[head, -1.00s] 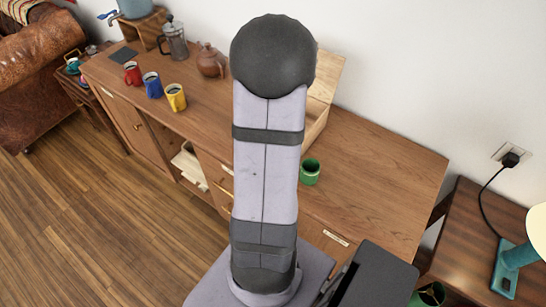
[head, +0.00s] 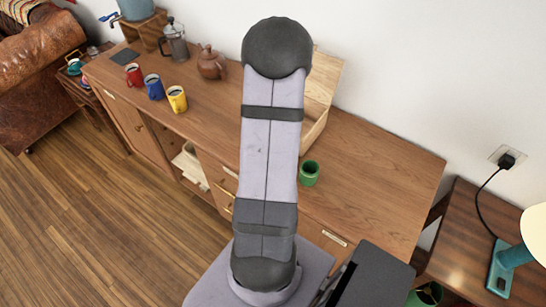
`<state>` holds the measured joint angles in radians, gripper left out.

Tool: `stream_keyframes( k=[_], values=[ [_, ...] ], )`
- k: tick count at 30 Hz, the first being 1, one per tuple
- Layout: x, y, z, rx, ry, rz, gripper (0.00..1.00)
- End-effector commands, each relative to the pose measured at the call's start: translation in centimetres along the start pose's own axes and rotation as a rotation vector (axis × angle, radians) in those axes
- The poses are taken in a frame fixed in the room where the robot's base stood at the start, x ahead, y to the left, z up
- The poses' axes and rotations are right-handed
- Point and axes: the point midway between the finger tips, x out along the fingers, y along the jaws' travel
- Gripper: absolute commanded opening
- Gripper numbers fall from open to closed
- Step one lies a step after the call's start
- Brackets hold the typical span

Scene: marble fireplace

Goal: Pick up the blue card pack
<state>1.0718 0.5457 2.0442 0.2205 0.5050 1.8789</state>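I cannot make out a blue card pack in the head view. My arm rises through the middle of the picture and hides part of the sideboard behind it. My gripper is not in view, so whether it is open or shut does not show.
The wooden sideboard (head: 385,185) carries red (head: 133,75), blue (head: 153,86), yellow (head: 177,98) and green (head: 309,173) mugs, a teapot (head: 211,63), a French press (head: 174,40) and a wooden box (head: 328,75) partly behind my arm. Its right top is clear. A lamp (head: 517,256) stands right.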

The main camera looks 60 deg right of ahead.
Motion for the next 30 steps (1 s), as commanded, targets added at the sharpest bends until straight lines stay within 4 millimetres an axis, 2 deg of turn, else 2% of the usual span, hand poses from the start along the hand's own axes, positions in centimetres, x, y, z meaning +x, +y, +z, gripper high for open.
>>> stream_keyframes(
  k=[4,12,13,17,18,30],
  values=[
    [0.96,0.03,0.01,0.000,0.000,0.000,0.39],
    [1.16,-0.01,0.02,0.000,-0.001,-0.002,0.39],
    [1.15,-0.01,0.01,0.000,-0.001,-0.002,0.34],
    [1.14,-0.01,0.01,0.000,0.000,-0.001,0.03],
    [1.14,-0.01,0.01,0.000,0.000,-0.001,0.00],
    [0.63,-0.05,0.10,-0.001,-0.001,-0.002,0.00]
  ],
)
